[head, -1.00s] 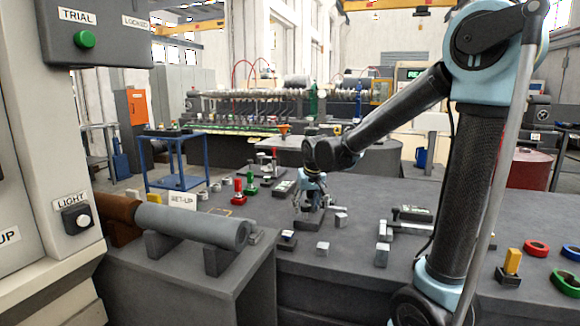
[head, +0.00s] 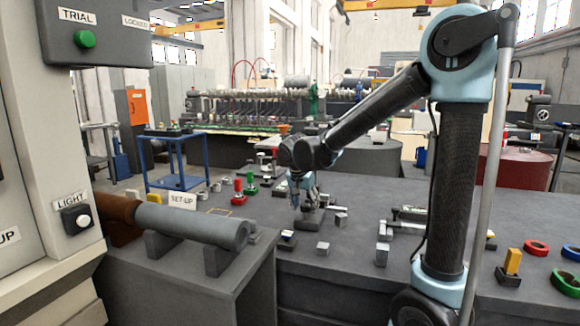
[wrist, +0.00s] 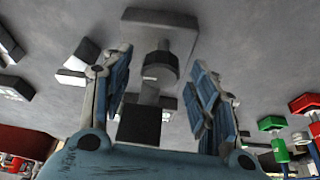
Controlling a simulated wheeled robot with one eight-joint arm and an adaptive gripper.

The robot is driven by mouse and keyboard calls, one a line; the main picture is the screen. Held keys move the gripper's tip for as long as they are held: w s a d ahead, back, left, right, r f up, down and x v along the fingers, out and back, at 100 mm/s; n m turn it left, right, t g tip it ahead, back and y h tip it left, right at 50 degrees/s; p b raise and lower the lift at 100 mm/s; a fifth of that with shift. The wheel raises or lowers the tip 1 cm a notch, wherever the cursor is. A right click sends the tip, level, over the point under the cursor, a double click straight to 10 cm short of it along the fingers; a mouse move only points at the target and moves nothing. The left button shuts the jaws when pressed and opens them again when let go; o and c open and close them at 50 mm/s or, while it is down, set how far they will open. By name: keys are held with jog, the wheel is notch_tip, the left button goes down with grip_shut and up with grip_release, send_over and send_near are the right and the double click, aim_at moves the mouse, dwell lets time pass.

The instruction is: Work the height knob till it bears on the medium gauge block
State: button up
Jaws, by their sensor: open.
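My gripper (head: 301,186) is over the far middle of the grey bench, pointing down. In the wrist view my gripper (wrist: 158,62) is open, with one blue finger on each side of a dark round knob (wrist: 160,67); I cannot tell whether either finger touches it. The knob belongs to a small height stand with a pale base (wrist: 160,25). In the head view the stand's dark base (head: 311,219) shows below the gripper, and the knob is hidden. Small grey blocks (head: 341,219) stand nearby, another (head: 323,248) closer; I cannot tell which is the medium gauge block.
A grey block (head: 382,254) and a metal device (head: 408,215) stand to the right. Red and green pieces (head: 239,190) stand behind left. A grey cylinder (head: 195,225) lies on supports at left.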

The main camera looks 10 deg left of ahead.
jog(key=m, duration=0.2)
jog(key=m+g+h, duration=0.1)
jog(key=m, duration=0.2)
jog(key=shift+a+h, duration=0.15)
jog(key=shift+h, duration=0.15)
jog(key=shift+a+r+m, duration=0.1)
jog(key=shift+r+m, duration=0.15)
jog(key=shift+m, duration=0.05)
jog(key=v, duration=1.7)
jog(key=shift+f, duration=0.1)
